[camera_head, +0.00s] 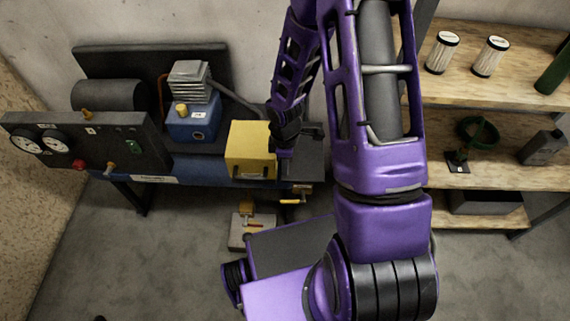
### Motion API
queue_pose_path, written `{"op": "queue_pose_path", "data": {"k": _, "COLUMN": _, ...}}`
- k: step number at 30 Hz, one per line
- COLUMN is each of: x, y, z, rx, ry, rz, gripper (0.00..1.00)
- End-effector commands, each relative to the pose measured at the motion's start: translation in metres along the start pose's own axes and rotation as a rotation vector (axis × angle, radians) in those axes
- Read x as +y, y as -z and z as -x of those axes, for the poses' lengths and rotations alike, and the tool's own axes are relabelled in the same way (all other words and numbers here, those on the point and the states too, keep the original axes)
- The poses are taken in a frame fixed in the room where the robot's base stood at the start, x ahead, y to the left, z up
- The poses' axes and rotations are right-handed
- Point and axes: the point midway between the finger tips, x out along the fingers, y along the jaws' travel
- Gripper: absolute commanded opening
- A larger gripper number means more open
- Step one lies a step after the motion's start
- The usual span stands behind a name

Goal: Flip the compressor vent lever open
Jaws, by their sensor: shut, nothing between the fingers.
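The compressor stands on a bench at the left, with a dark tank (108,95), a blue pump block (192,125) and a yellow box (250,148). A small lever with an orange-yellow grip (292,201) sticks out on a brass fitting below the bench's right end; I take it for the vent lever. Its grip points left and lies roughly level. My gripper (284,154) is at the right side of the yellow box, above the lever and apart from it in the picture. It is shut and empty. Its fingertips are dark and hard to make out.
A control panel (85,145) with two gauges and knobs is at the left. A pale block with a yellow part (245,222) sits on the floor below the bench. Wooden shelves (490,100) with filters and bottles stand at the right. Floor is clear at lower left.

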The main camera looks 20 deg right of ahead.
Motion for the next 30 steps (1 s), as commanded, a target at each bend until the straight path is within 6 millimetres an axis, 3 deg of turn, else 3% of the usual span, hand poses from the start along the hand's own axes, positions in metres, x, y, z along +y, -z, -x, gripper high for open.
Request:
{"op": "queue_pose_path", "data": {"k": 11, "x": 0.002, "y": -0.002, "z": -0.001, "rx": 0.003, "ry": -0.006, "rz": -0.001, "gripper": 0.00}}
{"op": "queue_pose_path", "data": {"k": 17, "x": 0.028, "y": -0.018, "z": -0.015, "rx": 0.050, "ry": -0.086, "rz": -0.011, "gripper": 0.00}}
{"op": "queue_pose_path", "data": {"k": 24, "x": 0.059, "y": -0.044, "z": -0.038, "rx": 0.224, "ry": -0.190, "rz": -0.009, "gripper": 0.00}}
{"op": "queue_pose_path", "data": {"k": 30, "x": 0.051, "y": -0.058, "z": -0.051, "rx": 0.411, "ry": -0.166, "rz": -0.003, "gripper": 0.00}}
